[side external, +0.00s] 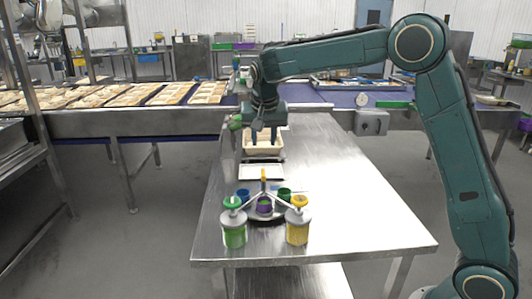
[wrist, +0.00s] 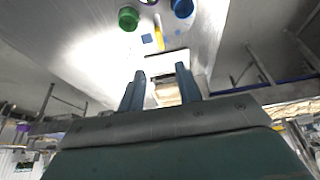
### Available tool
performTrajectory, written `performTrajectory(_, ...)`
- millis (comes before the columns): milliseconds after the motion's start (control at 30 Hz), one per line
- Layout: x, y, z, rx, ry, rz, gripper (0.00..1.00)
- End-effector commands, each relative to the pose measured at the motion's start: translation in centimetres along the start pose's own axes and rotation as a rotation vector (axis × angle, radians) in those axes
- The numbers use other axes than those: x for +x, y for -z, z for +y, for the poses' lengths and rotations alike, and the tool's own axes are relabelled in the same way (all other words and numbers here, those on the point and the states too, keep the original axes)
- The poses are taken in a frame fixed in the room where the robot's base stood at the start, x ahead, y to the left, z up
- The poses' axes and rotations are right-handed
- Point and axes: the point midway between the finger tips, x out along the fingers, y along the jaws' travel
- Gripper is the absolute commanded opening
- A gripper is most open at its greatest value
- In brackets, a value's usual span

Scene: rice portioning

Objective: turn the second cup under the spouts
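The cups stand on a dark round turntable (side external: 267,219) near the table's front: a blue cup (side external: 243,195), a green cup (side external: 284,194) and a purple cup (side external: 264,206). A yellow upright piece (side external: 263,180) rises at the turntable. A green-lidded jar (side external: 234,225) and a yellow-lidded jar (side external: 297,222) flank it, with pale spouts slanting to the middle. My gripper (side external: 264,138) is behind the cups, over a beige tray (side external: 263,151). The wrist view shows its fingers (wrist: 160,72) apart with nothing gripped, and the green cup (wrist: 128,19) and blue cup (wrist: 182,8) at the top.
A white flat plate (side external: 262,172) lies between the beige tray and the turntable. The steel table (side external: 345,205) is clear on the right. A conveyor (side external: 180,118) with several filled trays runs behind. My arm reaches in from the right.

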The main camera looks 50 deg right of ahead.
Motion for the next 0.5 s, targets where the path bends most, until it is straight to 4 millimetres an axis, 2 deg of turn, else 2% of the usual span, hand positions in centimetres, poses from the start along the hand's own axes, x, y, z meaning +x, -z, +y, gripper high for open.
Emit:
performTrajectory(267,0.8,0.0,0.1,0.000,-0.003,-0.002,0.34)
performTrajectory(500,3.3,-0.1,0.1,-0.001,-0.003,-0.002,0.34)
